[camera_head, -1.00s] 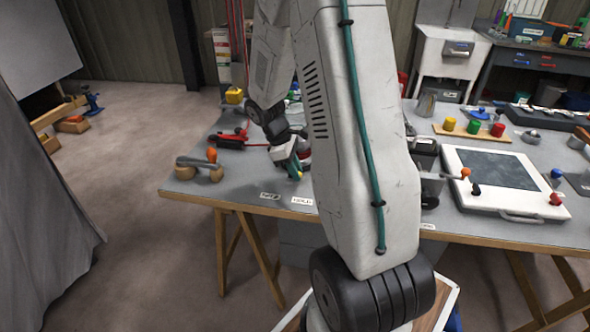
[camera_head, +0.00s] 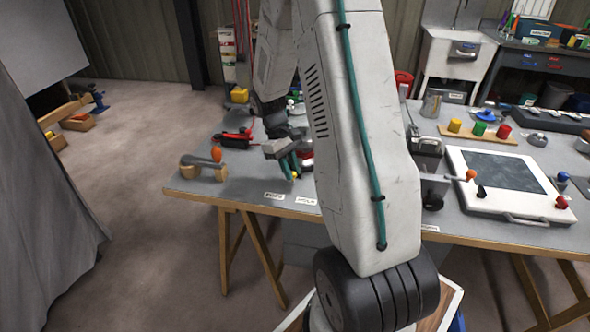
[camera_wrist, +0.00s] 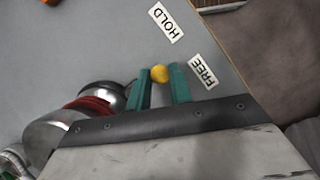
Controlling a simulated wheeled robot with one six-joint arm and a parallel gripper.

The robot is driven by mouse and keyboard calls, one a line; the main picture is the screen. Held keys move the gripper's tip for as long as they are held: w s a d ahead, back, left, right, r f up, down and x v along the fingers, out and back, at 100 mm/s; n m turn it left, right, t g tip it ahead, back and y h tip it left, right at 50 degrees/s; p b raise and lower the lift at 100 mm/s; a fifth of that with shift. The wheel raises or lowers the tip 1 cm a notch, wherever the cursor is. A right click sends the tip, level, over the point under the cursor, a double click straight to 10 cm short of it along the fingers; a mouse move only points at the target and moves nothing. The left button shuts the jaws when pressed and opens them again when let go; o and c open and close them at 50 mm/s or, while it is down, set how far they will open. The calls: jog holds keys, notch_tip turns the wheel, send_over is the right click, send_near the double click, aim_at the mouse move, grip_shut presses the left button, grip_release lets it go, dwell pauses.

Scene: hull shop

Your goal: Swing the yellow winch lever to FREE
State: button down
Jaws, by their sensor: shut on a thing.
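The winch lever's yellow knob (camera_wrist: 160,74) shows between the green fingers of my gripper (camera_wrist: 162,72) in the wrist view; the lever's arm is mostly hidden. The knob is a little nearer the FREE label (camera_wrist: 204,71) than the HOLD label (camera_wrist: 166,22), beside both and touching neither. A steel and red round body (camera_wrist: 92,104), likely the winch, is partly hidden by my gripper. In the head view, my gripper (camera_head: 289,165) points down, shut on the yellow knob (camera_head: 295,175) near the table's front edge, behind two white labels.
On the table (camera_head: 235,190), a wooden piece with an orange knob (camera_head: 216,155) stands left of my gripper, and a red and black tool (camera_head: 236,139) lies behind. A white framed panel (camera_head: 510,214) is at right. My arm hides the middle.

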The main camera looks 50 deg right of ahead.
jog(key=shift+w+a+m+y, duration=0.1)
jog(key=shift+w+m+y, duration=0.4)
jog(key=shift+m, duration=0.6)
jog(key=shift+w+a+m+y, duration=0.1)
jog(key=shift+w+m+y, duration=0.35)
jog(key=shift+m, duration=0.65)
jog(key=shift+w, duration=0.15)
jog(key=c, duration=1.3)
grip_release()
jog(key=shift+o, duration=0.2)
jog(key=v, duration=0.8)
